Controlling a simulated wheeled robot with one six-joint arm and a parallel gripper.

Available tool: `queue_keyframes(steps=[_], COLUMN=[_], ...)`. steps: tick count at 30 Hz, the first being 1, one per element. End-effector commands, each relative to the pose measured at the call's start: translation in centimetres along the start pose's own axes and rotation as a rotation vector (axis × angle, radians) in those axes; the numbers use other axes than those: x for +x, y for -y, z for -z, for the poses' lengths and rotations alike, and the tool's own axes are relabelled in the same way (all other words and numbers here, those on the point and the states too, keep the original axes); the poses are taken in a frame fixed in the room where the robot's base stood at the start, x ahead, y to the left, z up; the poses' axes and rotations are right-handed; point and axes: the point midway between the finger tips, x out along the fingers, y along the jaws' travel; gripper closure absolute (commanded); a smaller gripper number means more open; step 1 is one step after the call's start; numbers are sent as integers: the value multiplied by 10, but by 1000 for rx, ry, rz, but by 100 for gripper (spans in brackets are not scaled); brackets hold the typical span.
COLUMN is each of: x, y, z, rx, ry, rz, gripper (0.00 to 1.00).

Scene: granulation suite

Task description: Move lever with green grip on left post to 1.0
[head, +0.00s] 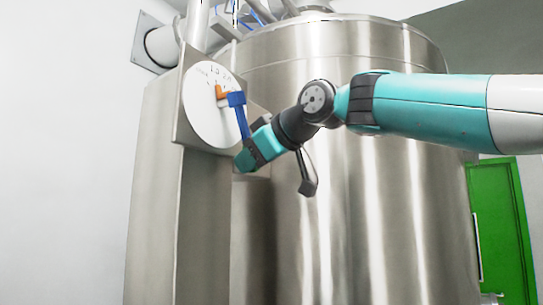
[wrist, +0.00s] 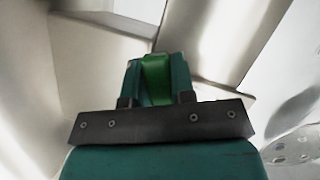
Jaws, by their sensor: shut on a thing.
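A blue lever (head: 240,118) comes off a white round dial (head: 205,120) on the steel post (head: 160,200) at the left. The lever slopes down and slightly right from the dial's right side. An orange pointer (head: 221,92) sits on the dial, pointing up; the scale marks along the top are too small to read. My gripper (head: 246,158) is at the lever's lower end, hiding the grip in the head view. In the wrist view the green grip (wrist: 156,76) sits between the two teal fingers of my gripper (wrist: 157,84), which are shut on it.
A large steel tank (head: 360,190) stands right behind the post and my arm. Pipes (head: 197,25) and cables run above the dial. A green door (head: 495,215) is at the far right. The pale wall at left is clear.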

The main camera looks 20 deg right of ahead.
Motion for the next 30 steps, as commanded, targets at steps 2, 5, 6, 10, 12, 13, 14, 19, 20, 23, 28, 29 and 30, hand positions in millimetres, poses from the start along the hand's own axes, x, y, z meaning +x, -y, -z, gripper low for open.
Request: queue_keyframes(steps=[2,5,6,10,12,13,14,19,20,23,28,29,30], x=[0,0,0,0,0,0,0,0,0,0,0,0,0], y=[7,13,15,19,21,21,22,23,23,23,22,22,22], z=[2,2,3,3,3,3,3,3,3,3,3,3,3], rx=[40,87,102,142,155,159,162,169,169,169,168,168,168], ry=[-1,-2,-2,-1,-1,-1,-1,-1,-1,-1,-2,-2,-2], rz=[21,40,47,62,67,69,71,73,73,73,73,73,73], gripper=[100,100,100,100,100,100,100,100,100,100,63,56,51])
